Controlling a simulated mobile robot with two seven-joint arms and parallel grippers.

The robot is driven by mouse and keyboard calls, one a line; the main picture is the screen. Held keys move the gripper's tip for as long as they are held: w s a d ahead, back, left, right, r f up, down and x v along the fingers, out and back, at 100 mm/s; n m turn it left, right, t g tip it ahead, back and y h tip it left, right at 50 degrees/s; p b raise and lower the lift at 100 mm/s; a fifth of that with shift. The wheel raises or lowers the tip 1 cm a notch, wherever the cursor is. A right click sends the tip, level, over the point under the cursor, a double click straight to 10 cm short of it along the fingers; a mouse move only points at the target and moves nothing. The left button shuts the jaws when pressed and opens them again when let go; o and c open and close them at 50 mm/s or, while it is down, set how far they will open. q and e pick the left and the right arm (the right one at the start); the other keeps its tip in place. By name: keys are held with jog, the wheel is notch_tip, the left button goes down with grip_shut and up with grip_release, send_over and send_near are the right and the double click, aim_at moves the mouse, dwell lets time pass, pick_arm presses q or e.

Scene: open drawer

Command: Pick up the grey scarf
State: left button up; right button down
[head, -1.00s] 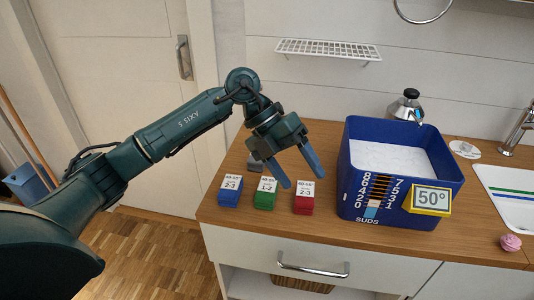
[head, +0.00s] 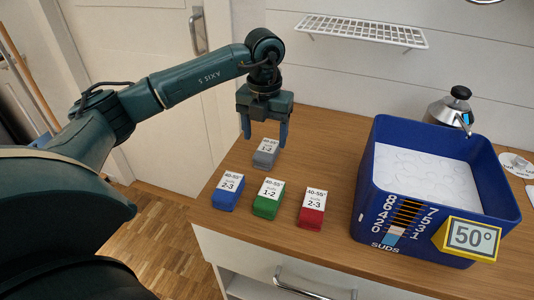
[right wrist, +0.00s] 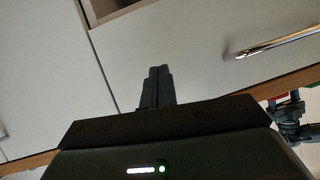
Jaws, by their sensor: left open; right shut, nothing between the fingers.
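The grey scarf (head: 266,159) is a small folded grey block with a white label, lying on the wooden counter in the head view. My left gripper (head: 265,137) is open and points down just above and behind the scarf in the picture, one finger to each side. The scarf's top edge shows between the fingertips; I cannot tell whether they touch it. My right gripper (right wrist: 159,72) is shut and empty in the right wrist view, in front of white cabinet panels.
A blue block (head: 228,192), a green block (head: 267,198) and a red block (head: 312,206), all labelled, stand in front of the scarf. A blue suds tub (head: 365,200) with a yellow-framed 50° sign (head: 470,238) stands to the right. A metal kettle (head: 446,112) is behind it.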

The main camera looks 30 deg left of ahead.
aim_at(265, 151)
pick_arm(q)
notch_tip(265, 151, down, 5)
jog(key=shift+f, duration=0.1)
dwell(0.3)
jog(key=c, duration=1.1)
